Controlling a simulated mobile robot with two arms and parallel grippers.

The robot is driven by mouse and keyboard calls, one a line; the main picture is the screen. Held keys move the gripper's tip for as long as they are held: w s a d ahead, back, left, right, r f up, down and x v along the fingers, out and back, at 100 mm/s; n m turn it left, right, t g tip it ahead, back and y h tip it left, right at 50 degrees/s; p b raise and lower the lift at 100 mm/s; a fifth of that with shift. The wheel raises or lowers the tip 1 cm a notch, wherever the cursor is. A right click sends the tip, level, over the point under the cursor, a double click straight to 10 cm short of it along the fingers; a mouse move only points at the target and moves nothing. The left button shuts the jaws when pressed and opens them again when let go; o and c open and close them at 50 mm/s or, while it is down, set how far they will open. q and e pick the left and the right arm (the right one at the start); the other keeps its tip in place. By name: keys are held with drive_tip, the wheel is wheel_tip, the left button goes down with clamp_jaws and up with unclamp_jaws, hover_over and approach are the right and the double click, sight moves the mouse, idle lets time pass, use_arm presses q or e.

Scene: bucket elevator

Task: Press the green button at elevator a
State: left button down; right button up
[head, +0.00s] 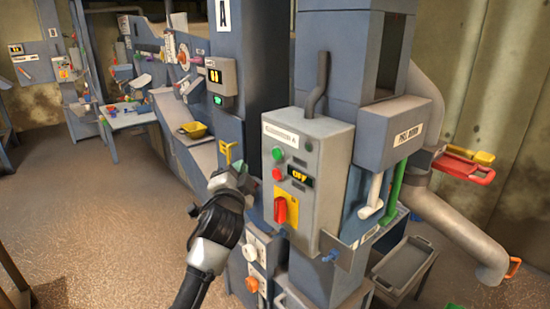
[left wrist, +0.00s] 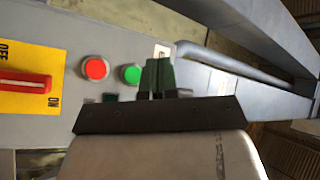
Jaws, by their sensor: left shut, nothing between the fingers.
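The grey control box (head: 325,205) labelled "ELEVATOR A" stands right of centre in the head view. Its green button (head: 277,153) is at the upper left of its face, above a red button (head: 277,174). In the left wrist view, the green button (left wrist: 131,74) and red button (left wrist: 95,68) both show clear. My left gripper (head: 238,169) is shut and empty, left of the box and lower than the green button in the head view. In the left wrist view its fingertips (left wrist: 158,73) appear just right of the green button; contact cannot be told. My right gripper is not in view.
Another panel with a lit green button (head: 217,100) stands farther back. Open floor (head: 90,220) lies left.

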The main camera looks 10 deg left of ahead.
sight(276, 154)
use_arm(q)
drive_tip(key=w+d+b, duration=0.3)
drive_tip(key=w+d, duration=0.1)
drive_tip(key=w, duration=0.1)
drive_tip(key=shift+w+d, duration=0.15)
drive_tip(key=shift+w, duration=0.05)
idle(1.1)
idle(0.9)
drive_tip(key=shift+w+d+b, duration=0.3)
drive_tip(key=shift+w, duration=0.05)
